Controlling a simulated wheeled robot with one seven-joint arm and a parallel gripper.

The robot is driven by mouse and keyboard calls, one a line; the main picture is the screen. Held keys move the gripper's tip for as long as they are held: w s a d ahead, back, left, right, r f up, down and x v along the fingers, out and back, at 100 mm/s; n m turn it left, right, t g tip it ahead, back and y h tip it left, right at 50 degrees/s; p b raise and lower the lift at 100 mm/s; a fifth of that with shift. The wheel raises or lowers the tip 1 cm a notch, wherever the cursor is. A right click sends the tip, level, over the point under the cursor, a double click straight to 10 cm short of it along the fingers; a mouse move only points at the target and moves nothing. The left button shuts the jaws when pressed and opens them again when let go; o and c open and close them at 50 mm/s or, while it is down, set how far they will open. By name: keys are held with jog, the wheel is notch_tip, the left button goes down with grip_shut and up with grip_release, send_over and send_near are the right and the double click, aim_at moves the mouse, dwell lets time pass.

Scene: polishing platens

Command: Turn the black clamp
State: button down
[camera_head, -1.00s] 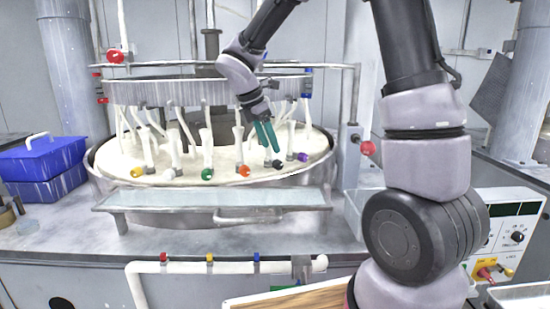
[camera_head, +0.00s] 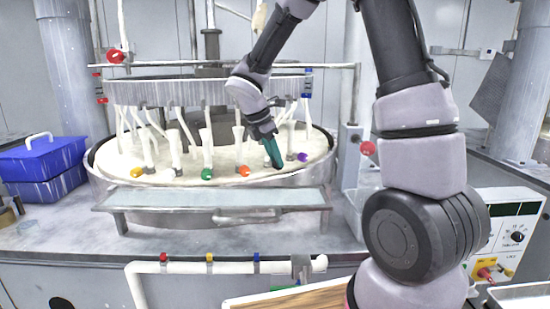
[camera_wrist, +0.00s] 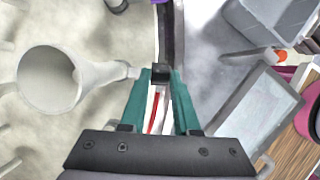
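The black clamp (camera_wrist: 161,74) is a small dark block between the tips of my gripper's teal fingers in the wrist view. My gripper (camera_head: 278,164) points down at the front right of the round platen basin (camera_head: 100,169). Its fingertips flank the clamp closely and appear to touch it on both sides, so it looks shut on the clamp. In the head view the fingers hide the clamp. A thin red strip shows between the fingers in the wrist view.
A purple clamp (camera_head: 302,157) sits just right of my gripper, and a red-orange one (camera_head: 244,171) to its left. A white tube (camera_wrist: 52,80) stands close by in the wrist view. A metal shelf (camera_head: 170,200) runs along the front of the basin.

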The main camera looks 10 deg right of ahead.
jog(key=y, duration=0.1)
jog(key=d+g+y, duration=0.1)
jog(key=y, duration=0.1)
jog(key=shift+w+d+r+y, duration=0.15)
jog(key=shift+w+y, duration=0.1)
jog(key=shift+y, duration=0.05)
jog(key=shift+w+d+g+y, duration=0.15)
jog(key=shift+g+y, duration=0.2)
jog(key=shift+y, duration=0.45)
jog(key=shift+d+g+y, duration=0.15)
jog(key=shift+g+y, duration=0.15)
jog(key=shift+y, duration=0.5)
jog(key=shift+w+d+g+y, duration=0.15)
jog(key=shift+g+y, duration=0.2)
jog(key=shift+y, duration=0.45)
jog(key=shift+s, duration=0.1)
jog(key=c, duration=0.6)
grip_release()
jog(key=shift+c, duration=0.2)
jog(key=shift+f, duration=0.2)
jog(key=v, duration=1.1)
